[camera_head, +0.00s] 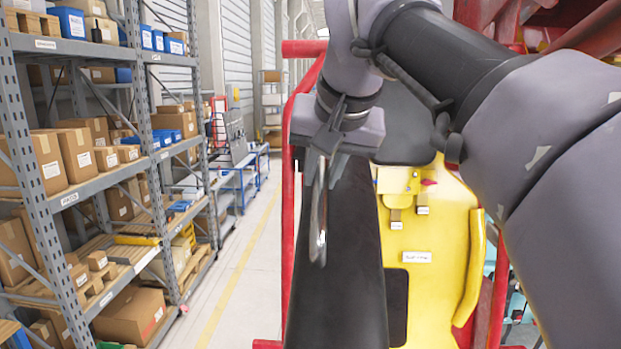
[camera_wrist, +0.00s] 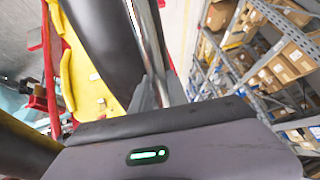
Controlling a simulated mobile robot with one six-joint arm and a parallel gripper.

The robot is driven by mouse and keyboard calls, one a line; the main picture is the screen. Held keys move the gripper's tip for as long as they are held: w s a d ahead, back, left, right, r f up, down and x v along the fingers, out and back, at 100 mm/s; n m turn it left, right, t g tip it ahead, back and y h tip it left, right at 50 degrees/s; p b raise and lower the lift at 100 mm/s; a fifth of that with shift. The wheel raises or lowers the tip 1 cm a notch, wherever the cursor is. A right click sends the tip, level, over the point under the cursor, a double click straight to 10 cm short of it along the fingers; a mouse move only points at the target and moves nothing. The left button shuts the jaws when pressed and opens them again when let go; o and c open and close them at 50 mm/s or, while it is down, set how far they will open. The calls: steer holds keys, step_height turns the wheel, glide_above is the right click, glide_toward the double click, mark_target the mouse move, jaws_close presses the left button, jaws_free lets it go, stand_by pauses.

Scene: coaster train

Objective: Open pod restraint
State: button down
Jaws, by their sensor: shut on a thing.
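The pod restraint is a long black padded bar (camera_head: 345,275) running up the middle of the head view. It also shows at the top of the wrist view (camera_wrist: 100,40). A shiny metal handle (camera_head: 318,225) lies along its left side, and it crosses the top of the wrist view (camera_wrist: 148,35). My gripper (camera_head: 320,178) is shut on this handle at its upper part. In the wrist view the fingertips (camera_wrist: 156,88) sit at either side of the metal bar. The yellow pod seat (camera_head: 440,235) is behind and right of the restraint. My arm hides part of the pod.
A red frame (camera_head: 299,110) borders the pod on the left. Grey shelving (camera_head: 95,185) with boxes stands further left, with clear floor (camera_head: 240,265) between. A cart (camera_head: 230,145) stands farther back. Red structure (camera_head: 590,30) is at upper right, behind my arm.

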steer(key=c, duration=1.3)
jaws_free()
steer(key=shift+r, duration=0.1)
steer(key=v, duration=1.2)
